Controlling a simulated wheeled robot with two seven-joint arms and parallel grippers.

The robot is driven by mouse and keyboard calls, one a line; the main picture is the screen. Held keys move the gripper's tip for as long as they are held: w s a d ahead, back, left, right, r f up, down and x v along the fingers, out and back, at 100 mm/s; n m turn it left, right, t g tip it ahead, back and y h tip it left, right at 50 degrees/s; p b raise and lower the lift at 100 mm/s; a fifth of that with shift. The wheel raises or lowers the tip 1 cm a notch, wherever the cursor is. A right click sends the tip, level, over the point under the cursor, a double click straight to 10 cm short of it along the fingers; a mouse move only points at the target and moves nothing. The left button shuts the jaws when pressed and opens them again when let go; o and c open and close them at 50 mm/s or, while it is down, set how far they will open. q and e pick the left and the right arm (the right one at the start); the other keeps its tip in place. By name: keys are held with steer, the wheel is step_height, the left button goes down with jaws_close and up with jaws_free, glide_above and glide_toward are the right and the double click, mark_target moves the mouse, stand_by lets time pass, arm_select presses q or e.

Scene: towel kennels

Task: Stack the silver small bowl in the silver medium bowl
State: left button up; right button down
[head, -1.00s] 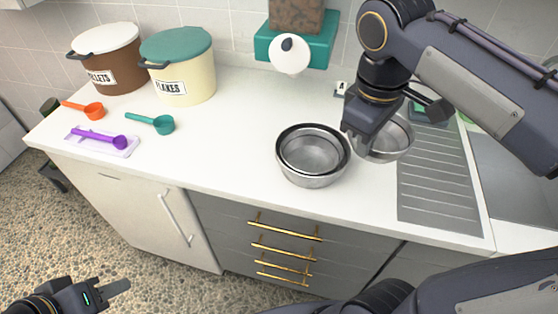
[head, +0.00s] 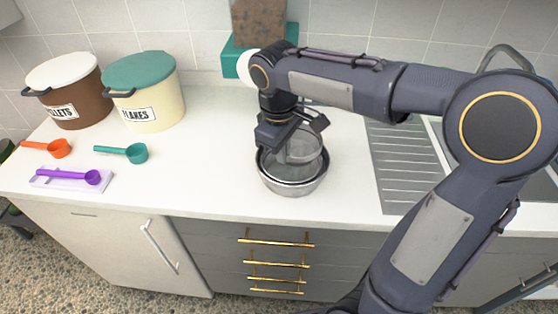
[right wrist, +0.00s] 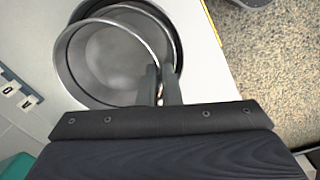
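The silver small bowl (head: 304,147) is in my right gripper (head: 290,139), slightly tilted, over the silver bowls on the counter. In the right wrist view the two fingers (right wrist: 160,88) of the gripper are closed on the rim of the small bowl (right wrist: 112,62). Below it, the silver medium bowl (head: 290,180) appears to sit inside a larger silver bowl (head: 293,190). The held bowl hides most of their insides, and I cannot tell whether it touches the medium bowl. My left gripper is out of view.
A brown canister (head: 67,95) and a cream canister (head: 146,100) stand at the back left. Orange (head: 58,148), teal (head: 136,153) and purple (head: 92,177) scoops lie in front. A ridged drainboard (head: 398,165) is right of the bowls. The counter between scoops and bowls is clear.

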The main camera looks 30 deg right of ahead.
steer(key=shift+w+f, duration=0.25)
steer(key=shift+w+a+f, duration=0.1)
steer(key=shift+w+f, duration=0.05)
steer(key=shift+f, duration=0.85)
steer(key=shift+w+a+f, duration=0.1)
steer(key=shift+w+f, duration=0.05)
steer(key=shift+f, duration=0.8)
steer(key=shift+f, duration=0.1)
steer(key=shift+f+b, duration=0.5)
steer(key=c, duration=1.6)
jaws_free()
